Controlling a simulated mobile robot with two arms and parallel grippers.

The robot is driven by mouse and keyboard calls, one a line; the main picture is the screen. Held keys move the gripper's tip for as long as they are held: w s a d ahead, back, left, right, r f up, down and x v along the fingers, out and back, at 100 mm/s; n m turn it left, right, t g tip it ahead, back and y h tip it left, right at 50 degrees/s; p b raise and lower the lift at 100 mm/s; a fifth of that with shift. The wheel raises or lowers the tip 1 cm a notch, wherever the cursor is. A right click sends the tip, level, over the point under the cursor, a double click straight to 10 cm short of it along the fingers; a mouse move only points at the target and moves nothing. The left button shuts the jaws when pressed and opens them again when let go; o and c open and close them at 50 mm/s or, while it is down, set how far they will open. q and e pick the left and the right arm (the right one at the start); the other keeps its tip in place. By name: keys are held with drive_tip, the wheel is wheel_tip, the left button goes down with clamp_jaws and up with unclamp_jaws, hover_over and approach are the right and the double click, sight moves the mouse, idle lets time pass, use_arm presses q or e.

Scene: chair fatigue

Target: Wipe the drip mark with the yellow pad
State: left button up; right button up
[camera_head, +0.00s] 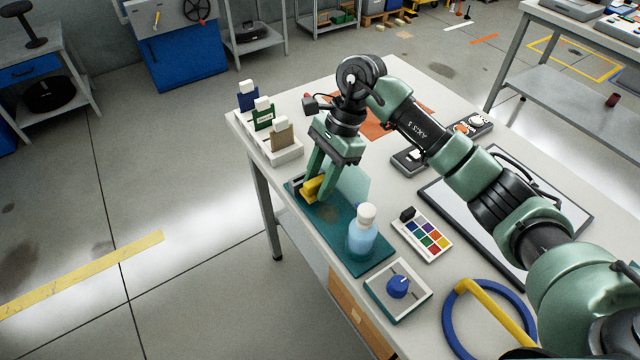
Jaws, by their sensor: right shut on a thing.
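My right gripper (317,186) points down over the left part of a dark teal mat (347,262) on the table. It is shut on the yellow pad (312,190), which is at or just above the mat surface. I cannot tell whether the pad touches it. A brownish drip mark (328,211) shows on the mat just in front of the pad. A light blue bottle with a white cap (362,236) stands upright on the mat, right of the mark. A clear upright panel (354,187) is behind the mark. My left gripper is not in view.
A white rack with small bottles (285,154) stands left of the mat. A colour-button panel (423,236), a blue-knob box (398,289) and a blue ring with a yellow bar (450,322) lie to the right. A black-framed white board (462,224) lies beneath my right arm.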

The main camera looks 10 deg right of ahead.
drive_tip(key=shift+s+d+r, duration=0.1)
drive_tip(key=shift+s+d, duration=0.25)
drive_tip(key=shift+s, duration=0.55)
drive_tip(key=shift+s+d+r, duration=0.1)
drive_tip(key=shift+s+d, duration=0.2)
drive_tip(key=shift+s, duration=0.55)
drive_tip(key=shift+s+d, duration=0.3)
drive_tip(key=shift+s, duration=0.6)
drive_tip(key=shift+s+d, duration=0.3)
drive_tip(key=shift+s, duration=0.6)
drive_tip(key=shift+r, duration=0.1)
wheel_tip(320, 180, up, 6)
drive_tip(key=shift+f+p, duration=0.1)
drive_tip(key=shift+p, duration=1.1)
wheel_tip(320, 180, up, 3)
drive_tip(key=shift+r+p, duration=0.1)
drive_tip(key=shift+p, duration=0.25)
